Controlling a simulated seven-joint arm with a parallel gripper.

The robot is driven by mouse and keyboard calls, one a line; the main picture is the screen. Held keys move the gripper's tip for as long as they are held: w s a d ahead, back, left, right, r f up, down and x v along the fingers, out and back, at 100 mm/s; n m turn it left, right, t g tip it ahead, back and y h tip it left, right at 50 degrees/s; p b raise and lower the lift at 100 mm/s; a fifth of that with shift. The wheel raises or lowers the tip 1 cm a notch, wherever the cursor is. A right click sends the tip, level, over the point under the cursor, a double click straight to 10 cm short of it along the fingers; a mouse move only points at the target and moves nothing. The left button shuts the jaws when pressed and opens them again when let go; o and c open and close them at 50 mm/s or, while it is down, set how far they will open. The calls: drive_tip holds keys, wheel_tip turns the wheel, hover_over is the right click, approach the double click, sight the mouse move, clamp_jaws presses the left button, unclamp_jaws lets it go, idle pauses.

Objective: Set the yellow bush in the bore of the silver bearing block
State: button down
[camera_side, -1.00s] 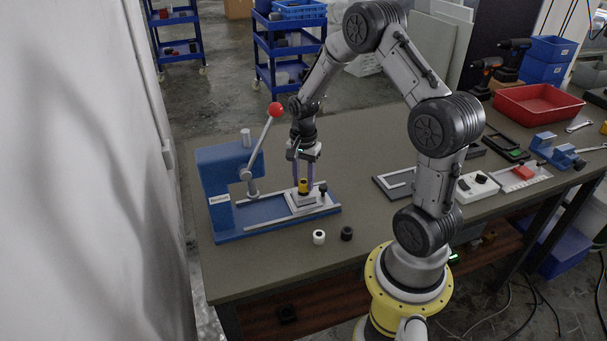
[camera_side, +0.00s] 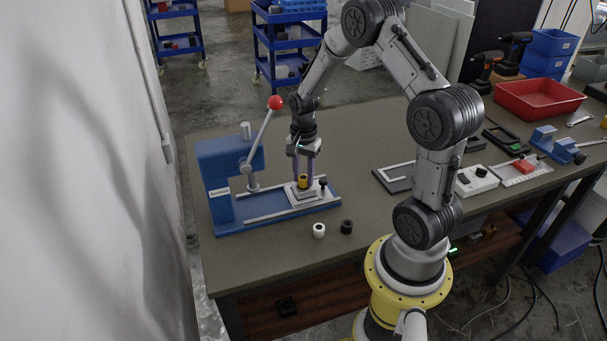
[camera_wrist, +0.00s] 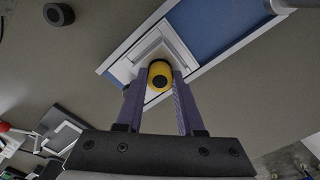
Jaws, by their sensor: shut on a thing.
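The yellow bush (camera_side: 303,181) stands upright at the silver bearing block (camera_side: 305,194) on the blue press bed. My gripper (camera_side: 303,177) points down with its purple fingers on either side of the bush and is shut on it. In the wrist view the bush (camera_wrist: 160,72) shows between the fingertips (camera_wrist: 159,84), over the pale block (camera_wrist: 146,48). The bush and fingers cover the bore, so I cannot tell how far the bush sits in it.
The blue press (camera_side: 222,178) with its red-knobbed lever (camera_side: 275,102) stands left of my gripper. A black-topped pin (camera_side: 323,184) is close on the right. A white bush (camera_side: 319,230) and a black bush (camera_side: 346,227) stand in front. The front left of the table is clear.

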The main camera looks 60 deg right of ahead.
drive_tip(key=shift+f, duration=0.45)
idle(0.3)
unclamp_jaws()
idle(0.4)
drive_tip(key=shift+r, duration=0.1)
drive_tip(key=shift+r, duration=3.95)
drive_tip(key=shift+r, duration=0.1)
